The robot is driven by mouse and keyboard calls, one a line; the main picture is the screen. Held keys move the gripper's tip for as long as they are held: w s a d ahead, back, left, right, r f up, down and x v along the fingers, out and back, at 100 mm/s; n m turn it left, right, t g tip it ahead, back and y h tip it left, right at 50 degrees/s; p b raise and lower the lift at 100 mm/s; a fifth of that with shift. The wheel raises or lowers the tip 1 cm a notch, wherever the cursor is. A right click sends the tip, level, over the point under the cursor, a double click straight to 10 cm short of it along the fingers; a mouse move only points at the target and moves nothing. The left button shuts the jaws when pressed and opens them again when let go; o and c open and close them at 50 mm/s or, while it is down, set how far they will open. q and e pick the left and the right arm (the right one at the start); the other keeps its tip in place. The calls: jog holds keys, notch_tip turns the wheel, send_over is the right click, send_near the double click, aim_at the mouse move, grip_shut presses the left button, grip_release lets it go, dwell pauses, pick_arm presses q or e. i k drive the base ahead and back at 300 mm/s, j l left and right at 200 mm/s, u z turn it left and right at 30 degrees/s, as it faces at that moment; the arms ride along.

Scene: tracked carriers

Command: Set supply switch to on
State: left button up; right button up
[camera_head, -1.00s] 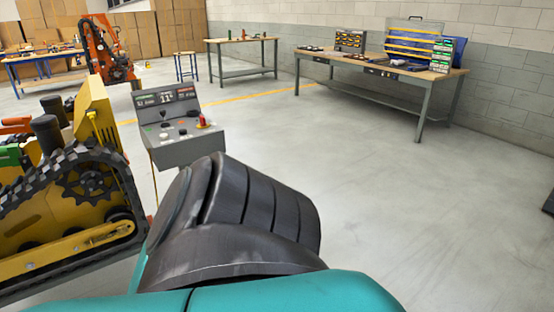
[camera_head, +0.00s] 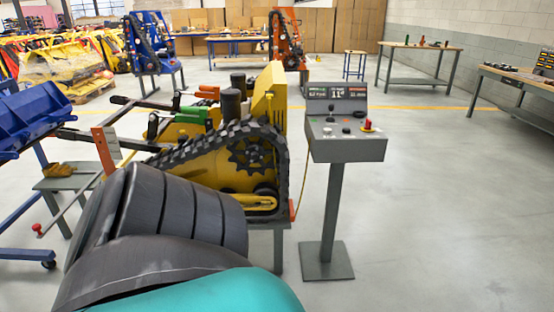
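A grey control console (camera_head: 347,149) stands on a single post with a square foot, right of the picture's middle. Its upright panel (camera_head: 337,94) shows lit displays. Its sloped top carries several small knobs and buttons and a red knob (camera_head: 367,125) at the right; which one is the supply switch is too small to tell. One of my arms, dark grey and teal, fills the lower left foreground. Neither gripper shows.
A yellow tracked carrier (camera_head: 270,130) on a stand is just left of the console. A blue frame on casters and a small grey table (camera_head: 68,182) are at the left. Workbenches (camera_head: 420,47) stand at the back right. The floor right of the console is clear.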

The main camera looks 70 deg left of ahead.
aim_at(368, 123)
jog(key=u, duration=1.85)
jog(key=i+l+u, duration=0.15)
jog(key=u, duration=0.9)
jog(key=i+l+u, duration=0.1)
jog(key=l+u, duration=0.2)
jog(key=l, duration=0.15)
jog(key=i+l+u, duration=0.1)
jog(key=l+u, duration=0.55)
jog(key=l, duration=1.55)
jog(key=k+l+u, duration=0.15)
jog(key=l, duration=0.8)
